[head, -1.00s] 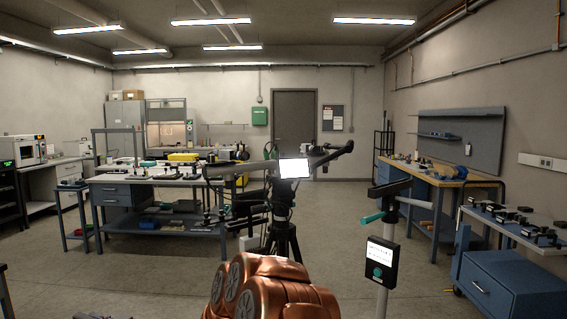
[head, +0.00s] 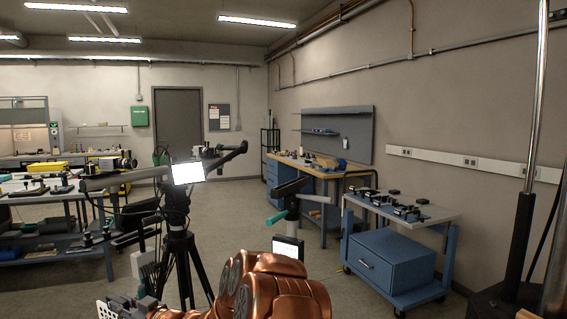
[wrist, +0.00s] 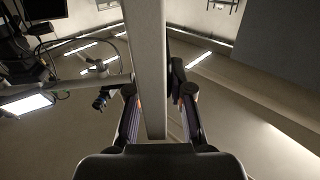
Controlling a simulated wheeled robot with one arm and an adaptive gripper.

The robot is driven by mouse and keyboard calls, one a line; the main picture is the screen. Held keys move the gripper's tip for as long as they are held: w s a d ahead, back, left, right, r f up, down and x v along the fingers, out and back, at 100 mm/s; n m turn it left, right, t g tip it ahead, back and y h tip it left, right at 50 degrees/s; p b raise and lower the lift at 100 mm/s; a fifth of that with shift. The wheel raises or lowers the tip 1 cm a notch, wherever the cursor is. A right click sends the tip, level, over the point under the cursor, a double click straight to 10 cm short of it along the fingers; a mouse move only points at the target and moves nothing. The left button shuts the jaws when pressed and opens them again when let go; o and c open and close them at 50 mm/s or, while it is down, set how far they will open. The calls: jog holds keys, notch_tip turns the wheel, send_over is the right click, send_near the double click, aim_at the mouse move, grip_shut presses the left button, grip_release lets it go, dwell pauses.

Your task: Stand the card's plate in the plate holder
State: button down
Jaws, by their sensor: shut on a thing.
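My gripper (wrist: 160,100) is shut on a pale grey plate (wrist: 148,60), which shows nearly edge-on as a long bar between the fingers in the wrist view. In the head view, a white piece with holes (head: 106,311), seemingly the held plate, shows at the bottom left edge beside my gripper (head: 128,306), partly cut off. A white card (head: 287,246) is on a post right of the tripod; its text is unreadable and my arm hides its lower part. I cannot tell which thing is the plate holder.
A tripod with a lit screen (head: 188,173) stands close ahead. A blue cart (head: 390,262) with several small black fixtures on its white top is at the right. A wooden-topped bench (head: 318,168) is behind it. A white-topped bench is at the left. Open floor lies between.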

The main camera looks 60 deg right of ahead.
jog(key=d+r+m+g+h+p, duration=0.1)
jog(key=d+r+m+h, duration=0.35)
jog(key=d, duration=0.85)
jog(key=d+r+m+h+p, duration=0.15)
jog(key=d+r+h, duration=0.5)
jog(key=d, duration=0.65)
jog(key=shift+s+d+r+m+g+h+p, duration=0.65)
jog(key=shift+s+d+r+m+g+h, duration=1.6)
jog(key=shift+d+r, duration=3.7)
jog(key=s+d+r+m+g+h+p, duration=0.1)
jog(key=s+r+m+g+h, duration=0.15)
jog(key=s+r, duration=0.5)
jog(key=s+d+r+m+g+h+p, duration=0.1)
jog(key=s+d+r+m+g, duration=0.2)
jog(key=r, duration=0.7)
jog(key=s+r+m+g+h+p, duration=0.1)
jog(key=s+r+m+g+h, duration=0.15)
jog(key=s+r+g, duration=0.4)
jog(key=shift+s+f+m+t+b, duration=0.1)
jog(key=shift+f+m+t+b, duration=0.15)
jog(key=shift+f+t+b, duration=1.15)
jog(key=shift+d+r+g+b, duration=0.1)
jog(key=shift+r+g+b, duration=0.25)
jog(key=shift+g, duration=0.2)
